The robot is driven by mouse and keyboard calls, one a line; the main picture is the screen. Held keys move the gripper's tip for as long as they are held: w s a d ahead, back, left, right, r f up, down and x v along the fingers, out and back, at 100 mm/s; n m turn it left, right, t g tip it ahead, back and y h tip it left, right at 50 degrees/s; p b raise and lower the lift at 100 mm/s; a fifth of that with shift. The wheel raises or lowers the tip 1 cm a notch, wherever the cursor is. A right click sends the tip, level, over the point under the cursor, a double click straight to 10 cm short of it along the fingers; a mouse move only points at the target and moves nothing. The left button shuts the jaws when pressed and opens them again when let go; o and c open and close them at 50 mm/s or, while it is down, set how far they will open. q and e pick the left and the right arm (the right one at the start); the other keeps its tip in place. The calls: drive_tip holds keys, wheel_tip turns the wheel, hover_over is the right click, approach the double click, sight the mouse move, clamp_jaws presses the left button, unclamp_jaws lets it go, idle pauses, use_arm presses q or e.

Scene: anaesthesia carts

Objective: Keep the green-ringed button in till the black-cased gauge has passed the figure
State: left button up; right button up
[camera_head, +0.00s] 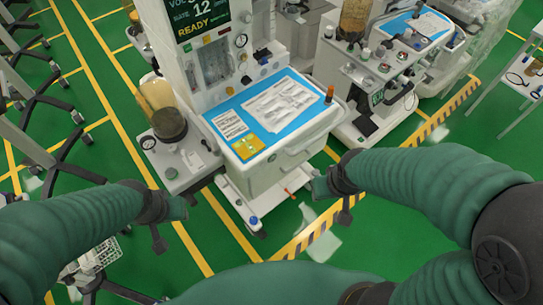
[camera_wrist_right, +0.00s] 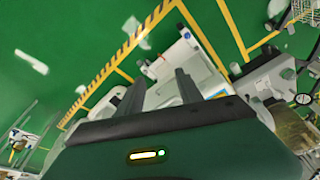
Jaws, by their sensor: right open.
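The near anaesthesia cart (camera_head: 285,160) stands ahead of me. A small dark-rimmed round dial (camera_head: 148,142) sits on its left side shelf, with another small round piece (camera_head: 171,173) nearby; I cannot read a figure or pointer on either. Its front panel carries a round pale dial (camera_head: 241,40) and small coloured knobs. I cannot make out which part is the green-ringed button. My left gripper (camera_head: 168,222) hangs below the left shelf, its opening unclear. My right gripper (camera_head: 333,198) is open and empty, right of the cart's front; its spread fingers show in the wrist view (camera_wrist_right: 168,88).
A blue mat (camera_head: 222,117) with papers covers the cart top, with an orange-topped bottle (camera_head: 329,94) at its right corner. A second cart (camera_head: 365,70) stands behind right.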

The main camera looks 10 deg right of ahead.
idle(0.4)
clamp_jaws()
idle(1.5)
